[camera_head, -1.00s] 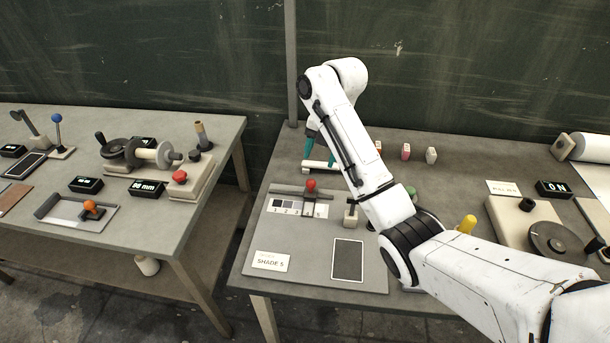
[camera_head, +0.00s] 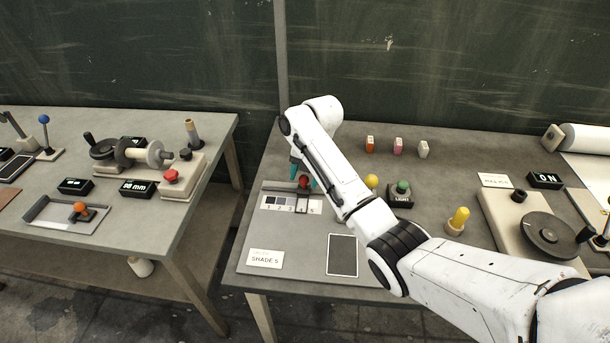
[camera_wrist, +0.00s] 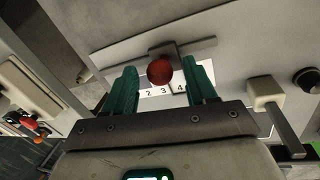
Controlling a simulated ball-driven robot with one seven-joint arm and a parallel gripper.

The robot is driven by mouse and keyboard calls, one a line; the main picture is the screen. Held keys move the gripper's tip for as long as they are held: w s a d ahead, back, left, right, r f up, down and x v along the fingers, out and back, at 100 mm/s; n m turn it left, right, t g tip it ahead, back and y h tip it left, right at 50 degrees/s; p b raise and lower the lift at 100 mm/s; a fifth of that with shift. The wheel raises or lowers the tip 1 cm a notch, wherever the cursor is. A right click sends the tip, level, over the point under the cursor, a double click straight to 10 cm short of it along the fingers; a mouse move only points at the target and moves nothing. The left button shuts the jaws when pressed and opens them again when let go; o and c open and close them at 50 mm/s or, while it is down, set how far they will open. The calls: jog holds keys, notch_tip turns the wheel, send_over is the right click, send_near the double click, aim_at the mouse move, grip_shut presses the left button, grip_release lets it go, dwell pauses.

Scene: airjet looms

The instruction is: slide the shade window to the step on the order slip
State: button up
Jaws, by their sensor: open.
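The order slip (camera_head: 265,259) at the front left of the table reads SHADE 5. The shade strip (camera_head: 273,204) carries numbered patches running from dark to light. The sliding window (camera_head: 302,207) appears to frame step 4, just left of the 5. Its red knob (camera_head: 304,182) stands at the rail behind the strip. My gripper (camera_head: 305,174) is open, with its teal fingers at the knob. In the wrist view the red knob (camera_wrist: 160,71) sits between the two open fingers, apart from both. Part of the strip is hidden by the gripper.
A dark panel (camera_head: 342,255) lies in front of the strip. Right of it are a yellow ball knob (camera_head: 371,181), a green button (camera_head: 403,187) and a yellow handle (camera_head: 459,219). Small colored blocks (camera_head: 398,145) stand behind.

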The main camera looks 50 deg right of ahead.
grip_shut()
dwell(0.3)
jog(key=shift+s, duration=0.1)
